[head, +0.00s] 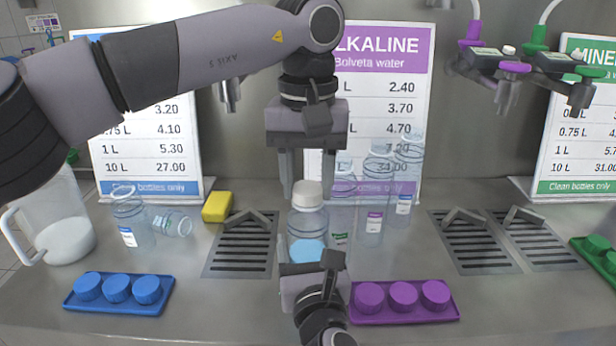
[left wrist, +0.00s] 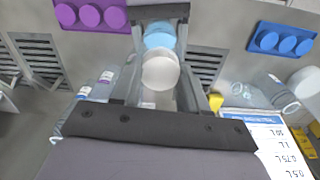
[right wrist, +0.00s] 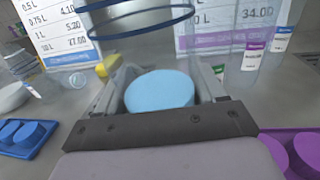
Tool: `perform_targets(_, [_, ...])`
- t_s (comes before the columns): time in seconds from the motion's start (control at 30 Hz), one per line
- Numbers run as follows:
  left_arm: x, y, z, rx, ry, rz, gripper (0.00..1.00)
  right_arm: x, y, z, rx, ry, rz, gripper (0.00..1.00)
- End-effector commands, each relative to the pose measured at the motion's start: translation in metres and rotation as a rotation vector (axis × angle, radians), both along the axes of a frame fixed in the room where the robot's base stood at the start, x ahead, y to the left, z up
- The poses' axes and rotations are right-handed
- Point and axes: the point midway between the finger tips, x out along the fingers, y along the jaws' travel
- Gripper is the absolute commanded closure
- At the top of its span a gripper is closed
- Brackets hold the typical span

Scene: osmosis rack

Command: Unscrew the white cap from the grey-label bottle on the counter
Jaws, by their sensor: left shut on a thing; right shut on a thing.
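The clear bottle (head: 308,222) stands upright at the middle of the counter, with light blue liquid low inside it; the liquid also shows in the right wrist view (right wrist: 160,92). I cannot make out its grey label. The white cap (head: 307,194) sits at the bottle's top; it also shows in the left wrist view (left wrist: 160,70). My left gripper (head: 307,188) points down from above, its fingers shut on either side of the cap. My right gripper (head: 306,252) comes from the front, low down, shut around the bottle's body.
Several clear bottles (head: 372,210) stand close behind and right. Left are a bottle (head: 128,215), a lying bottle (head: 172,224), a yellow sponge (head: 217,207) and a jug (head: 62,225). A blue cap tray (head: 120,306) and a purple cap tray (head: 405,316) flank the front.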

Motion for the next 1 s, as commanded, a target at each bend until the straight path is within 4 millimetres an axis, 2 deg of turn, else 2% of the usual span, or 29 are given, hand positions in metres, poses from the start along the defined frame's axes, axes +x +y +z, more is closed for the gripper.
perform_targets(1.0, [-0.0007, 0.0009, 0.0012, 0.002, 0.001, 1.648, 0.93, 0.0003, -0.0009, -0.0013, 0.001, 0.003, -0.003, 1.0])
